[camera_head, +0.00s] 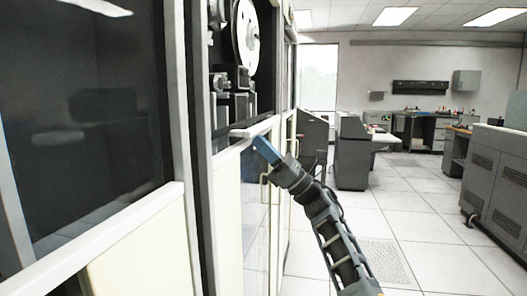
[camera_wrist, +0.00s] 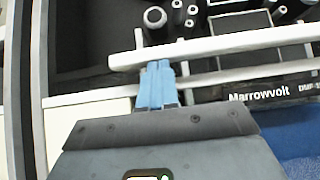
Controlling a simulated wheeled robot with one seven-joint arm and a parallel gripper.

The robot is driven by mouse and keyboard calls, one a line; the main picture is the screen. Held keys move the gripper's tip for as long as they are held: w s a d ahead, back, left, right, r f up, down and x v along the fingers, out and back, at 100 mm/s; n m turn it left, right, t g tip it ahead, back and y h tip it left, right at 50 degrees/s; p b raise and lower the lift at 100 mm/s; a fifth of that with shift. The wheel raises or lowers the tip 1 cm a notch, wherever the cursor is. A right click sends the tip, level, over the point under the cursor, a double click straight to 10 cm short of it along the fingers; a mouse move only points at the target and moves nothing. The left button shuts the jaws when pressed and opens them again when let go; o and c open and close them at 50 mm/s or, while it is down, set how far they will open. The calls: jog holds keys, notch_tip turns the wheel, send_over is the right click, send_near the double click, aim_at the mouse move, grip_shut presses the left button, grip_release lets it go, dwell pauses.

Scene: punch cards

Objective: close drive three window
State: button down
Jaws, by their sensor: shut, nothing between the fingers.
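A tape drive with an exposed reel (camera_head: 245,32) stands just right of a drive with a dark window (camera_head: 85,110). A white horizontal bar (camera_head: 252,127) crosses the front of the exposed drive below the reel; it looks like the edge of its window frame. The bar also shows in the wrist view (camera_wrist: 225,44). My gripper (camera_head: 258,141) is shut and empty, its blue fingertips at the underside of the bar. In the wrist view the fingertips (camera_wrist: 156,66) meet the bar's lower edge near its left end; I cannot tell whether they press on it.
A "Marrowvolt" label (camera_wrist: 262,96) sits on the drive front. Pale cabinet doors (camera_head: 258,210) with handles lie below the bar. Grey consoles (camera_head: 352,150) stand farther back, and a grey cabinet (camera_head: 500,170) is at right. The tiled floor (camera_head: 430,225) between is clear.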

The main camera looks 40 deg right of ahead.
notch_tip(320, 180, up, 44)
jog(key=p, duration=1.1)
jog(key=shift+s, duration=0.1)
jog(key=s+d+f+b, duration=0.2)
jog(key=f+b, duration=0.1)
jog(key=f, duration=0.3)
jog(key=s+d+f+b, duration=0.2)
jog(key=s+f+b, duration=0.1)
jog(key=f, duration=0.3)
jog(key=shift+s+d, duration=0.2)
jog(key=shift+s, duration=0.05)
jog(key=shift+f, duration=0.1)
